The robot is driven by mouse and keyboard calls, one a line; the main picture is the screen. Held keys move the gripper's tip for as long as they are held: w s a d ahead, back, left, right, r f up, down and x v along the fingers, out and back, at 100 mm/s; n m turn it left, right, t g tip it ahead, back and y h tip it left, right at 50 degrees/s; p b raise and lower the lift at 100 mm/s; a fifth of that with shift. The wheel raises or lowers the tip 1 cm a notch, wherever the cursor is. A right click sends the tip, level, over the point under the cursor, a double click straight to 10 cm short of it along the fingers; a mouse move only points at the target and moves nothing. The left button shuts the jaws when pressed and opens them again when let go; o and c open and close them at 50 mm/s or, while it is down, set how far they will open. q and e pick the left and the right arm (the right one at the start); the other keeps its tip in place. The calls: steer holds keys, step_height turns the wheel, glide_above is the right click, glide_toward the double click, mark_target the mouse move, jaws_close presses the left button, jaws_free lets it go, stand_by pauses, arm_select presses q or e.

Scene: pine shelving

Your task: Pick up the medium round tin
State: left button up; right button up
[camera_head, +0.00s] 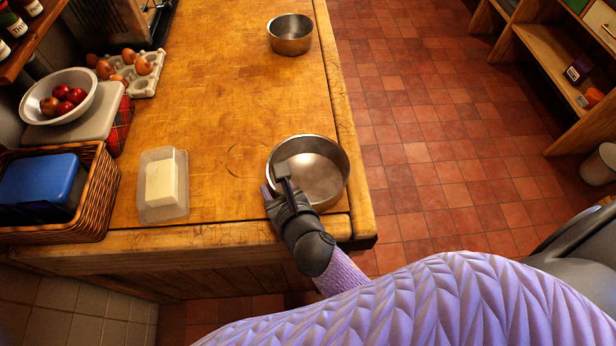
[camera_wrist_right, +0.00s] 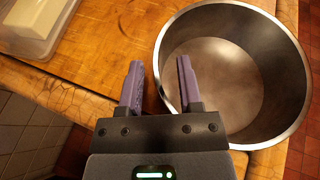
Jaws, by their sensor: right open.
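Two round metal tins show in the head view. The nearer, larger-looking tin (camera_head: 325,180) stands upright and empty near the counter's front right corner. The other tin (camera_head: 290,45) is farther back by the right edge; I cannot tell for certain which one is the medium. My right gripper (camera_head: 275,181) is open at the near left side of the nearer tin. In the right wrist view, the open jaws (camera_wrist_right: 158,64) straddle the left rim of that tin (camera_wrist_right: 262,60): one finger shows outside, the other over the inside. Contact cannot be told. My left gripper is not in view.
A butter dish (camera_head: 162,186) stands left of the nearer tin. A wicker basket (camera_head: 95,205), a bowl of apples (camera_head: 88,82) and an egg carton (camera_head: 146,82) are at the left. The wooden counter (camera_head: 225,85) is clear between the tins.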

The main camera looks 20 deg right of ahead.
steer(key=shift+x, duration=1)
steer(key=shift+s, duration=0.15)
jaws_close()
stand_by(0.4)
